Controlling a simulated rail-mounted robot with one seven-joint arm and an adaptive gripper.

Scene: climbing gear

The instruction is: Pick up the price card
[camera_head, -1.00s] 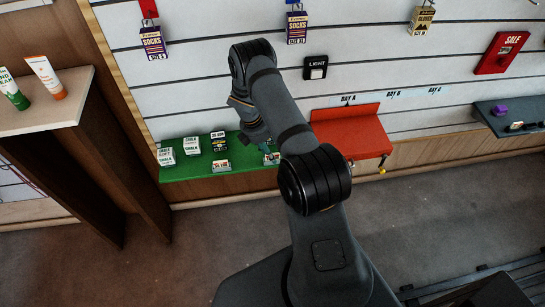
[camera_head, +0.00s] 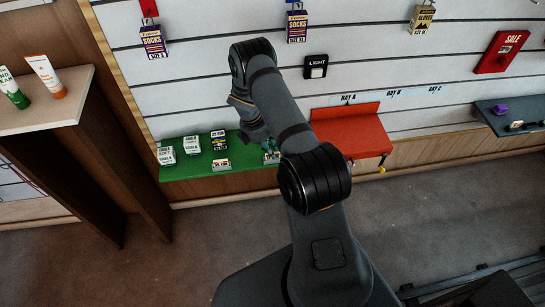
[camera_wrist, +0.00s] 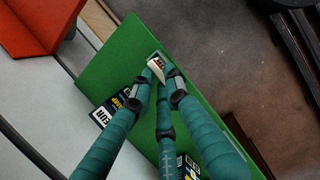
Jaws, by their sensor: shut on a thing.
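The price card (camera_wrist: 156,68) is a small pale card with dark and red print, near the end of the green shelf (camera_wrist: 122,58) in the wrist view. My gripper (camera_wrist: 160,80) has teal fingers and is shut on the card, with the fingertips at its sides. The card looks tilted, and the fingers hide part of it. I cannot tell whether it is clear of the shelf. In the head view the card (camera_head: 271,158) shows at the shelf's right end, and my arm covers most of the gripper.
Several chalk boxes (camera_head: 191,145) and another card (camera_head: 221,164) stand on the green shelf to the left. A dark box (camera_wrist: 104,112) lies close beside my fingers. A red shelf (camera_head: 350,135) adjoins on the right. Floor space in front is open.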

